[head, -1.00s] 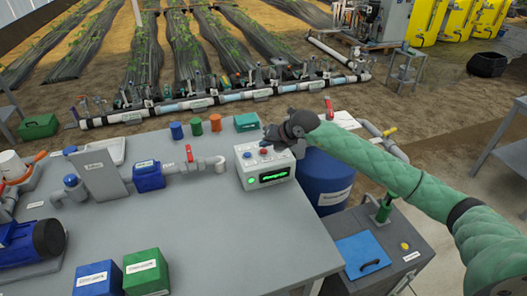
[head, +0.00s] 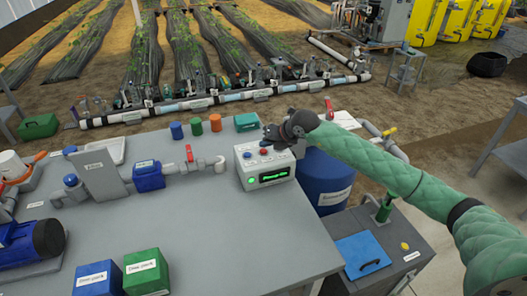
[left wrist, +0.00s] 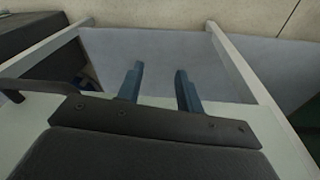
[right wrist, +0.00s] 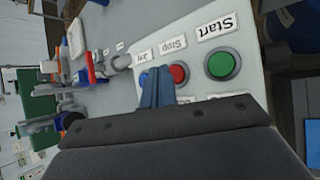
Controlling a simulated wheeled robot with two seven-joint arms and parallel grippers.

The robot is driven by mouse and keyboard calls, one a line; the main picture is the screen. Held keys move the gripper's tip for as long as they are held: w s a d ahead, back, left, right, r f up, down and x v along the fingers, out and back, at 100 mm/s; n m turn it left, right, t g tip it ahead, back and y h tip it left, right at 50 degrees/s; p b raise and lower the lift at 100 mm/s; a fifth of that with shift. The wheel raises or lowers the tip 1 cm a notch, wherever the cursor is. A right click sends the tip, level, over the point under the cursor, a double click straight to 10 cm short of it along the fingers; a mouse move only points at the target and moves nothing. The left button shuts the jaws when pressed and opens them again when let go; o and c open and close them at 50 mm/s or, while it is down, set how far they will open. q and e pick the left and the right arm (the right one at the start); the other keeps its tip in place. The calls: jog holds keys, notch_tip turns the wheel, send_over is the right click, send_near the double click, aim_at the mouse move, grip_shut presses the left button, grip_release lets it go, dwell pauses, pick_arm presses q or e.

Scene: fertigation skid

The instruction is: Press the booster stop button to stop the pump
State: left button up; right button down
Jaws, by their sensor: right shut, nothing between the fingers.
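The pale control box (head: 263,170) stands at the right edge of the grey bench, with a lit green display on its front. The red button (right wrist: 179,75) labelled Stop sits between the green Start button (right wrist: 222,64) and a blue button (right wrist: 144,79) with a label too small to read surely. My right gripper (head: 268,137) is over the back of the box, and it hides the green button in the head view. In the right wrist view its shut fingers (right wrist: 157,72) lie between the blue and red buttons; I cannot tell if they touch either. My left gripper (left wrist: 160,69) is open and empty.
A pipe with a red-handled valve (head: 190,155) runs on the bench left of the box. A blue barrel (head: 326,180) stands just right of the box. Blue and green boxes (head: 146,272) stand at the bench front. The bench middle is clear.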

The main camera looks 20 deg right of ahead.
aim_at(266, 152)
jog(key=shift+f+b, duration=0.4)
jog(key=shift+f+b, duration=0.4)
dwell(0.7)
jog(key=shift+r, duration=0.8)
jog(key=shift+r+p, duration=0.85)
jog(key=shift+r, duration=1.65)
